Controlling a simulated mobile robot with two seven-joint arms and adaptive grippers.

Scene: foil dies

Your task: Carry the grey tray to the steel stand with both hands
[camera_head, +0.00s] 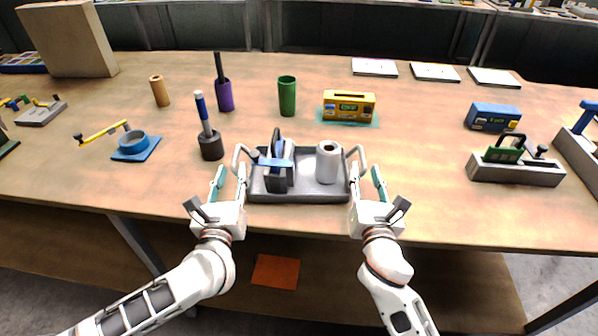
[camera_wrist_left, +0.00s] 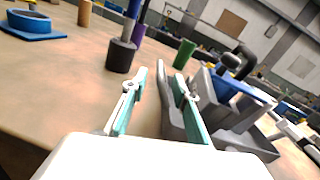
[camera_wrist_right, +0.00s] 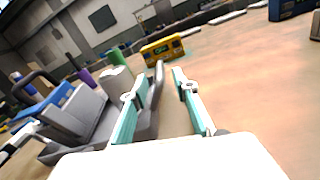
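The grey tray (camera_head: 318,194) lies on the wooden table near its front edge, with a raised handle at each side. It holds a blue and dark grey tool (camera_head: 278,172) and a pale grey roll (camera_head: 328,162). My left gripper (camera_head: 230,180) is open at the left handle, which shows between its fingers in the left wrist view (camera_wrist_left: 168,90), nearer the right finger. My right gripper (camera_head: 366,180) is open at the right handle, which shows between its fingers in the right wrist view (camera_wrist_right: 158,85). I cannot make out a steel stand for certain.
Behind the tray stand a dark pot with a blue-handled tool (camera_head: 211,145), a purple cup (camera_head: 225,96), a green cup (camera_head: 287,97) and a yellow box (camera_head: 349,107). A grey carrier (camera_head: 516,172) is at right. The table between tray and carrier is clear.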

